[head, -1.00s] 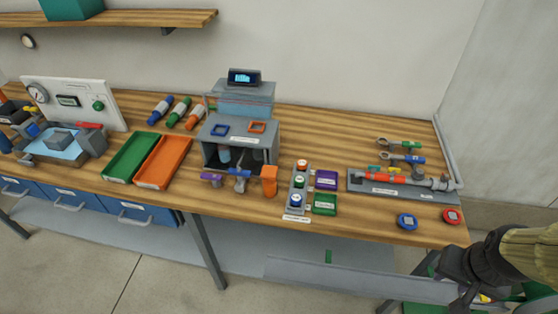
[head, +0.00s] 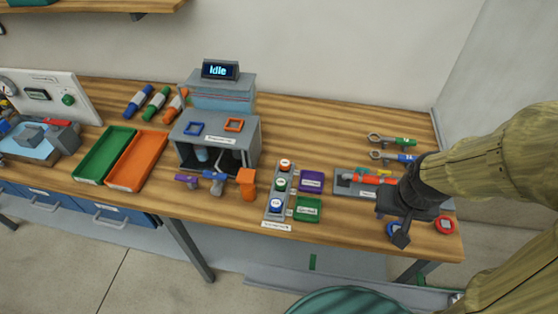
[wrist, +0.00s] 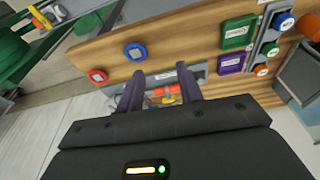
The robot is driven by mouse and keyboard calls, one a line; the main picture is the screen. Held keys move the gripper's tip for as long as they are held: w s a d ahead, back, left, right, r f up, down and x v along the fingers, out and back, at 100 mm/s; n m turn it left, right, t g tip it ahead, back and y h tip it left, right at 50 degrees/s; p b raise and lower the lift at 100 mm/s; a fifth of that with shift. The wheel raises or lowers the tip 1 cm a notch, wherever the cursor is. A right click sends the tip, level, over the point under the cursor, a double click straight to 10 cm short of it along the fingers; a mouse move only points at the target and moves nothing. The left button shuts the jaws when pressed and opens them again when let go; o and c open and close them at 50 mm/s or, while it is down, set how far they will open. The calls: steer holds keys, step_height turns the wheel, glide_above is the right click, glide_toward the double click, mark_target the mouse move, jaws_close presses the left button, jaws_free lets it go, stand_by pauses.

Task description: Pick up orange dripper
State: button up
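No part is clearly readable as an orange dripper. Orange candidates in the head view are an upright orange piece (head: 247,184) at the front of the grey station, an orange cylinder (head: 176,105) beside a green and a blue one, and an orange-red round cap (head: 285,165) on the grey strip. A red round piece (head: 444,225) lies by the front right edge, with a blue one (head: 392,229) nearby. My gripper (head: 402,234) is above the bench's right end. In the wrist view my gripper (wrist: 160,90) is open and empty, with the pipe assembly beyond its fingers.
The pipe assembly (head: 352,182) lies right of the purple bin (head: 311,181) and green bin (head: 307,208). Two wrenches (head: 390,140) lie behind it. A green tray (head: 105,153) and orange tray (head: 137,160) are at left. The station display reads "Idle". The bench's back right is clear.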

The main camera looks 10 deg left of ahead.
steer(key=shift+w, duration=0.1)
steer(key=shift+o, duration=0.6)
steer(key=shift+d, duration=0.1)
steer(key=o, duration=0.3)
steer(key=shift+s, duration=0.25)
steer(key=shift+o, duration=0.2)
steer(key=w+a+f+m+g+y+b, duration=0.2)
steer(key=w+a+f+m+g+y, duration=0.1)
steer(key=w, duration=0.6)
steer(key=w+a+f+m+g+y+b, duration=0.2)
steer(key=w+a+m+y, duration=0.3)
steer(key=w, duration=0.5)
steer(key=w+a+f+m+g+y+b, duration=0.3)
steer(key=w+a+m+y, duration=0.1)
steer(key=w, duration=0.6)
steer(key=shift+a+f+m+g+b, duration=0.3)
steer(key=shift+a+f+m+b, duration=0.1)
steer(key=shift+a, duration=0.2)
steer(key=shift+w, duration=0.1)
steer(key=p, duration=0.2)
glide_toward(288, 161)
steer(key=x, duration=0.4)
steer(key=shift+a+f, duration=0.1)
